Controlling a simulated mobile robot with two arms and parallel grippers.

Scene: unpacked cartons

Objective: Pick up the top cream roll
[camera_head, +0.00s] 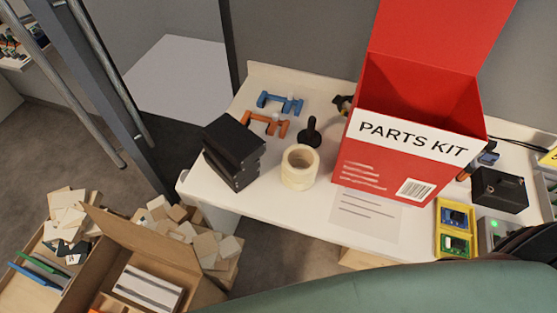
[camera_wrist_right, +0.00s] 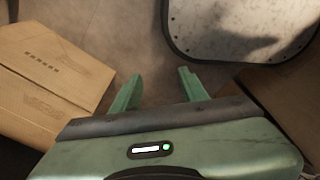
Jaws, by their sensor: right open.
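The cream rolls (camera_head: 300,167) stand stacked on the white table, left of the red box; the top one shows its round hole facing up. The lower part of the stack is partly hidden under the top roll. My right gripper (camera_wrist_right: 160,90) is open and empty in the right wrist view, above the floor, with no roll between its green fingers. A green part of my own body fills the lower right of the head view. Neither gripper shows in the head view, and my left gripper is in no view.
A red PARTS KIT box (camera_head: 412,140) stands open right of the rolls. Black boxes (camera_head: 233,150) are stacked to their left. A black-handled tool (camera_head: 311,132) and orange (camera_head: 265,123) and blue (camera_head: 280,103) parts lie behind. A closed carton (camera_wrist_right: 50,80) lies near my right gripper.

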